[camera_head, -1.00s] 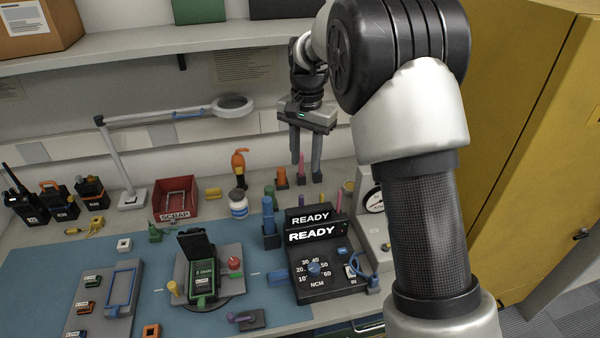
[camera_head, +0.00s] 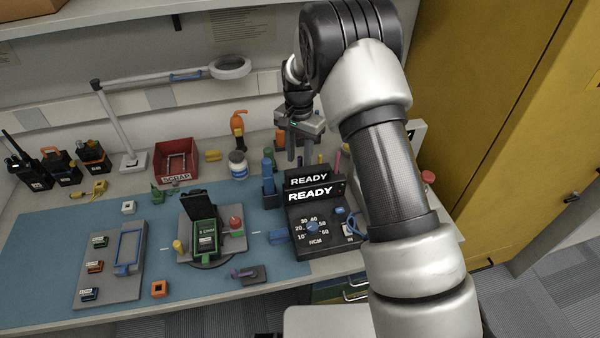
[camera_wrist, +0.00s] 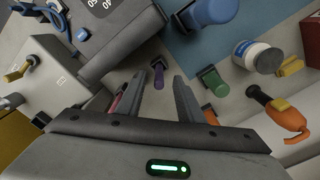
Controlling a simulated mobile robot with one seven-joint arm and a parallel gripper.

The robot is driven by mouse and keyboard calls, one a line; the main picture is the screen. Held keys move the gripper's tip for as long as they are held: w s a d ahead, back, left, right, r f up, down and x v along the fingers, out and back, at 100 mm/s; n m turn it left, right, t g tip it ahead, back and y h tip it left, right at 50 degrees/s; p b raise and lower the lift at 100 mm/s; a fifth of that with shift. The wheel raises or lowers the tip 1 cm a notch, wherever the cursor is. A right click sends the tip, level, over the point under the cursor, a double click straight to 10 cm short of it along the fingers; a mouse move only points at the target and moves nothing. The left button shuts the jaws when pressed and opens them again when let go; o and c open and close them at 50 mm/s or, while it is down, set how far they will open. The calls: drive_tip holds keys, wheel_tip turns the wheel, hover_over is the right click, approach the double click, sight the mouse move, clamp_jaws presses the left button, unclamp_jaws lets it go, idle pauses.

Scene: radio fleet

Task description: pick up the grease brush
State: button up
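My gripper (camera_head: 299,153) is open and empty, pointing down above the back of the bench, behind the black READY unit. In the wrist view, its two fingers (camera_wrist: 158,84) stand apart. A pink-handled tool (camera_wrist: 117,103) is partly hidden by the left finger. An orange-handled tool (camera_wrist: 210,115) and a green-handled tool (camera_wrist: 212,82) stand to the right. I cannot tell for sure which of these is the grease brush.
The READY unit (camera_head: 312,221) stands close in front of my gripper. A lamp (camera_head: 165,78) reaches over the bench. A yellow cabinet (camera_head: 500,110) is at right.

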wheel_tip(320, 180, down, 5)
drive_tip(key=shift+w+d+r, duration=0.1)
clamp_jaws()
idle(0.3)
